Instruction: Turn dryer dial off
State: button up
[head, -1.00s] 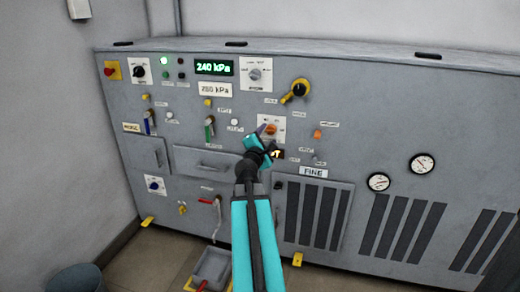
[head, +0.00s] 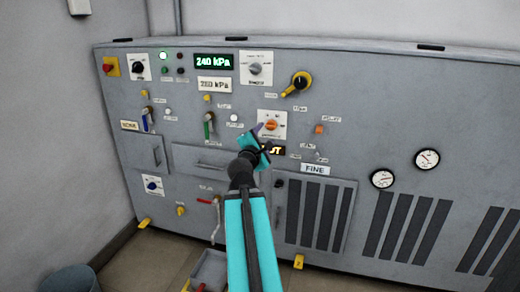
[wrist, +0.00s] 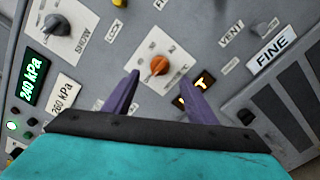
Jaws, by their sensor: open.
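An orange dial (head: 271,125) sits on a white plate in the middle of the grey panel. It is probably the dryer dial, but its label is too small to read. My gripper (head: 264,138) is at the lower left of this dial in the head view. In the wrist view the orange dial (wrist: 159,65) shows just ahead of my two purple fingertips (wrist: 160,76), centred between them. The fingers are spread and empty, and I see no contact with the dial. Its knob points up and slightly right in the wrist view.
A lit amber display (head: 272,149) is just below the dial, partly covered by my gripper. A grey dial (head: 255,68) is above, and a yellow-and-black knob (head: 298,84) is at upper right. A small orange switch (head: 320,129) is to the right.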

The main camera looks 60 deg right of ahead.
jog(key=shift+s+a+f+b, duration=0.15)
jog(key=shift+a+b, duration=0.25)
jog(key=shift+b, duration=1.7)
jog(key=b+v, duration=0.1)
jog(key=b, duration=0.5)
jog(key=shift+s+a, duration=0.1)
jog(key=shift+a, duration=0.25)
jog(key=shift+b+v, duration=1.4)
